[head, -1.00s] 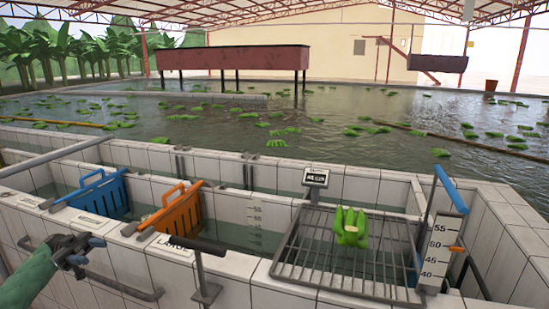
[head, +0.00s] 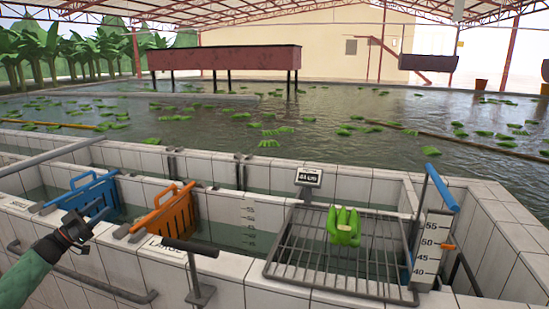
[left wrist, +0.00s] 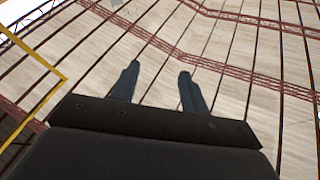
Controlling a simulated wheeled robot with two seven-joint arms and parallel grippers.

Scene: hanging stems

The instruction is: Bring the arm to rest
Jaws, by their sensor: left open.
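My left gripper (head: 82,233) is at the left of the head view, raised in front of the tiled tank wall, near the blue slatted gate. In the left wrist view its two fingers (left wrist: 156,88) stand apart with nothing between them, and the roof fills the background. My left arm comes in from the left edge in a green sleeve. My right gripper is not in the head view.
A green banana bunch (head: 344,226) sits on a metal rack (head: 300,262) by a small display (head: 308,177). A blue gate (head: 95,197) and an orange gate (head: 172,214) stand in the tank channel. Several banana bunches float in the pool behind.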

